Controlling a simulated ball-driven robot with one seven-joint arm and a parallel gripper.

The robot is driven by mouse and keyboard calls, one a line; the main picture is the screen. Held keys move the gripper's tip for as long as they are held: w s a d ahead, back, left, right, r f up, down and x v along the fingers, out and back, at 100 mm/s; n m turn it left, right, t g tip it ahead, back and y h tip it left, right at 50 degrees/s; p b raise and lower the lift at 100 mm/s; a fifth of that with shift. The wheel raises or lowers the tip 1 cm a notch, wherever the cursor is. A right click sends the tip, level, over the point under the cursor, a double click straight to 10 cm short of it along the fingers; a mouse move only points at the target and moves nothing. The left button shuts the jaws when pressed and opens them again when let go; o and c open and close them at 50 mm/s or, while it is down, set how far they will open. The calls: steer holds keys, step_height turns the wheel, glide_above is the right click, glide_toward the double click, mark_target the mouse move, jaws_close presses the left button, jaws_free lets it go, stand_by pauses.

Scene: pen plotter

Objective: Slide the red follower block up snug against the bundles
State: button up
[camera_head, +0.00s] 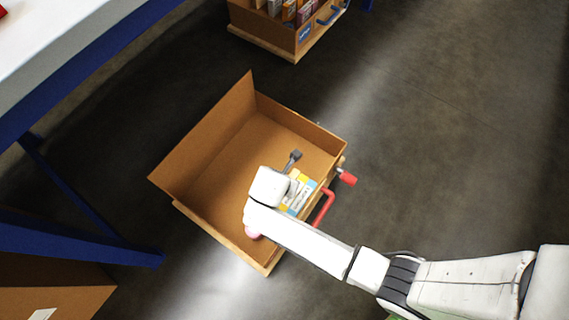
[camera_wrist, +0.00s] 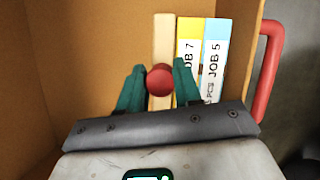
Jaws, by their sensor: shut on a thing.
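In the wrist view a tan upright block (camera_wrist: 163,42) carries a round red knob (camera_wrist: 160,80); I take this to be the follower block. My gripper (camera_wrist: 159,82) is shut on the red knob, one teal finger on each side. Right of the block stand two upright bundles, a yellow-edged "JOB 7" (camera_wrist: 189,55) and a blue-edged "JOB 5" (camera_wrist: 214,55). The block's right side is very close to JOB 7; I cannot tell whether they touch. In the head view the bundles (camera_head: 300,190) show in the open box (camera_head: 205,165), while my arm hides the block.
The box floor left of the block is bare. A second, filled box (camera_head: 290,40) stands at the top. A blue-legged table (camera_head: 80,75) is at left.

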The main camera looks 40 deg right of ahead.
jaws_close()
steer(key=shift+s+r+p, duration=0.15)
steer(key=shift+r+p, duration=0.05)
steer(key=shift+p, duration=0.6)
steer(key=shift+s+d+f+p, duration=0.1)
steer(key=shift+f+p, duration=0.05)
steer(key=shift+p, duration=0.3)
steer(key=o, duration=0.8)
jaws_free()
